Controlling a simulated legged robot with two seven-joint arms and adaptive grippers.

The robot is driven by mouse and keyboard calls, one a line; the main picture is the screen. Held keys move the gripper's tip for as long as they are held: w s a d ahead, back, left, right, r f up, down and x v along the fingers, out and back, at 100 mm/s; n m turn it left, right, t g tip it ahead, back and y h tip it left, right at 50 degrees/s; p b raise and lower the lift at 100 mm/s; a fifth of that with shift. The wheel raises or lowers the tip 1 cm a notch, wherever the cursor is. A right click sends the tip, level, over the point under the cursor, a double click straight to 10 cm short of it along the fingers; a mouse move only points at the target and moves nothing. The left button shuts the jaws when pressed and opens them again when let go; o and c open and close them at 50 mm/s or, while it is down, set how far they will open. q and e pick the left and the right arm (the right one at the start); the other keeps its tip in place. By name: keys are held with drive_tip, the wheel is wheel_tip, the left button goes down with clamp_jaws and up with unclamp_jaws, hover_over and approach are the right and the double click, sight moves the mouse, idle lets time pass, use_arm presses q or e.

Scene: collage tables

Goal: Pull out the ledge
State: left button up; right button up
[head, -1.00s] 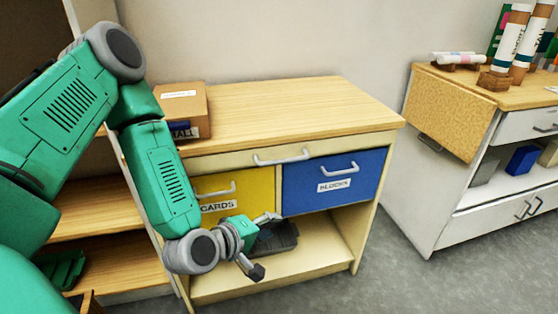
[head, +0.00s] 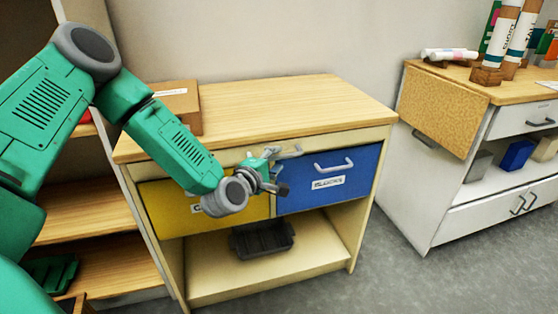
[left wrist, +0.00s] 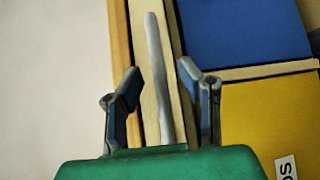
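The ledge (head: 232,158) is a pale wooden strip under the light wood top of the middle cabinet, above the yellow and blue drawers. It is flush with the front. Its grey bar handle (head: 290,152) is partly covered by my left gripper (head: 279,170) in the head view. In the left wrist view, the handle (left wrist: 157,75) runs between the two fingers of my left gripper (left wrist: 160,72). The fingers are open, one on either side of the handle, with gaps to it. My right gripper is not in view.
The yellow drawer (head: 170,205) and blue drawer (head: 360,169) are closed below the ledge. A black tray (head: 262,240) lies on the open shelf beneath. A cardboard box (head: 183,105) stands on the cabinet top. A white cabinet (head: 428,190) stands to the right, with clear floor (head: 395,275) between.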

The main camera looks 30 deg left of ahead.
use_arm(q)
drive_tip(key=shift+w+a+f, duration=0.15)
drive_tip(key=shift+w+f, duration=0.05)
drive_tip(key=shift+w, duration=0.7)
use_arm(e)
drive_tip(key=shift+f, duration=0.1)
use_arm(q)
drive_tip(key=shift+c, duration=0.4)
clamp_jaws()
drive_tip(key=shift+s+f, duration=0.1)
drive_tip(key=shift+s, duration=0.05)
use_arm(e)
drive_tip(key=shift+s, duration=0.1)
